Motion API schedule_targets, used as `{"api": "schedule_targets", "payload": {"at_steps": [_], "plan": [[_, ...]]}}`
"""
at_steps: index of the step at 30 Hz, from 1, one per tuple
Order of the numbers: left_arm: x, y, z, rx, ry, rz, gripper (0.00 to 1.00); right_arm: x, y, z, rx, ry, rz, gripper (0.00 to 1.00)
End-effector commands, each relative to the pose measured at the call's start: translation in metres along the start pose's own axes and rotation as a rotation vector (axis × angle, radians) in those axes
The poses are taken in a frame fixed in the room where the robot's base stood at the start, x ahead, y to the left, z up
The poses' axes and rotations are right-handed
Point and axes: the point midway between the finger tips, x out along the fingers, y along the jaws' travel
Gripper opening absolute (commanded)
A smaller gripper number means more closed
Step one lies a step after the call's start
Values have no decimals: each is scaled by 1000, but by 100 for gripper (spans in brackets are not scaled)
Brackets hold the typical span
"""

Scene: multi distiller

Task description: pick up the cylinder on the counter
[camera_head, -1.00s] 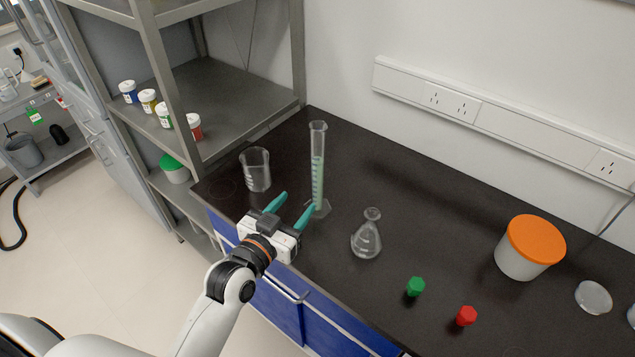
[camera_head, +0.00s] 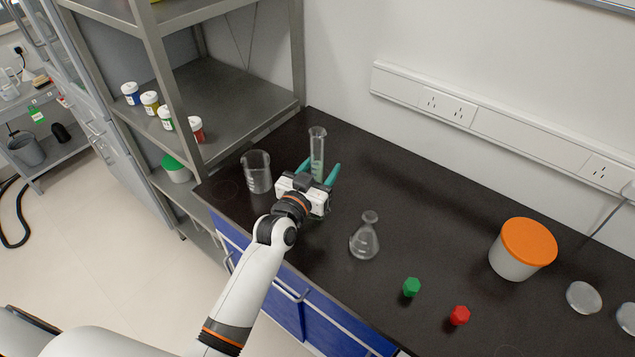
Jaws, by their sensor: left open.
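The cylinder (camera_head: 317,145) is a tall, clear graduated tube standing upright on the dark counter (camera_head: 420,210). Its lower part and base are hidden behind my left gripper. My left gripper (camera_head: 321,170) is open, with one teal finger on each side of the tube as seen from the head. Whether the fingers touch the glass I cannot tell. My right gripper is out of view.
A glass beaker (camera_head: 257,173) stands close left of the gripper, and a conical flask (camera_head: 365,240) to its right. Green (camera_head: 411,287) and red (camera_head: 459,315) stoppers and an orange-lidded tub (camera_head: 522,250) are further right. A metal shelf (camera_head: 225,95) rises at the left.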

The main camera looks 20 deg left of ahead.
Motion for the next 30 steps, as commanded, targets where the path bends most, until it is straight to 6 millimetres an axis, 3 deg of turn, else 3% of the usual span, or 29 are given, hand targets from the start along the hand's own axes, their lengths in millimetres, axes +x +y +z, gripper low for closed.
{"api": "schedule_targets", "payload": {"at_steps": [8, 18, 26, 30], "plan": [[5, 0, -1, 0, 1, 0, 53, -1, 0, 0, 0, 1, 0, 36], [5, 0, -1, 0, 1, 0, 0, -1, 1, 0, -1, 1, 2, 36], [5, 0, 2, 0, -1, 0, 0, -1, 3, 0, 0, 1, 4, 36], [5, 0, 17, -2, -6, 1, 0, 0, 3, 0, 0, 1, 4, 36]]}}
